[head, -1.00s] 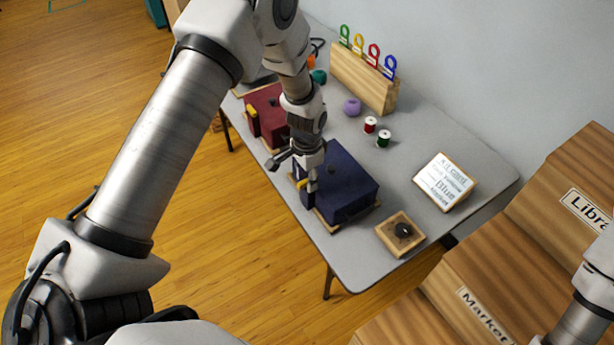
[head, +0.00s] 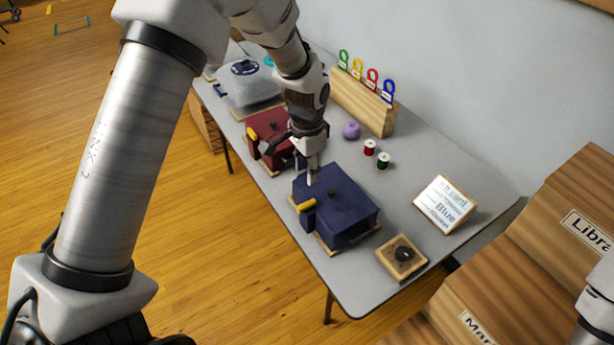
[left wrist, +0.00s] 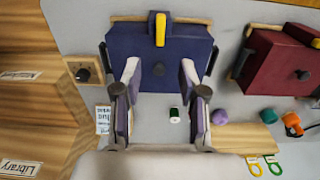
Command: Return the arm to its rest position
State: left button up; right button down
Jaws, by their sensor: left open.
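My left arm reaches over the table from the left of the head view. Its gripper (head: 306,168) is above the table by the left back edge of the blue box (head: 343,209). In the left wrist view the two fingers (left wrist: 160,82) are spread apart with nothing between them, and the blue box (left wrist: 150,45) lies beyond them. The blue box is shut, with a yellow latch (head: 306,205) on its front. The red box (head: 266,130) is partly hidden behind the gripper. My right gripper is outside the frames; only a piece of that arm shows at the right edge.
A wooden rack (head: 362,102) with coloured tags stands at the back of the grey table (head: 420,158). Thread spools, a purple yarn ball (head: 351,130), a sign card (head: 444,204) and a knob block (head: 402,257) are nearby. Wooden crates (head: 560,220) stand at the right.

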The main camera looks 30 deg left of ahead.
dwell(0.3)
pick_arm(q)
jog(key=s+f+n+g, duration=0.1)
jog(key=s+f, duration=0.6)
jog(key=s, duration=0.4)
jog(key=s+d+f+n+g, duration=0.1)
jog(key=s+f+n+g, duration=0.1)
jog(key=s+f, duration=0.75)
jog(key=s+f+n+g, duration=0.1)
jog(key=s+f, duration=0.5)
jog(key=s, duration=0.6)
jog(key=w+n+t, duration=0.1)
jog(key=w+t, duration=0.1)
jog(key=w+r+n+t, duration=0.1)
jog(key=w+t, duration=0.1)
jog(key=shift+w+n, duration=0.1)
jog(key=shift+n, duration=0.2)
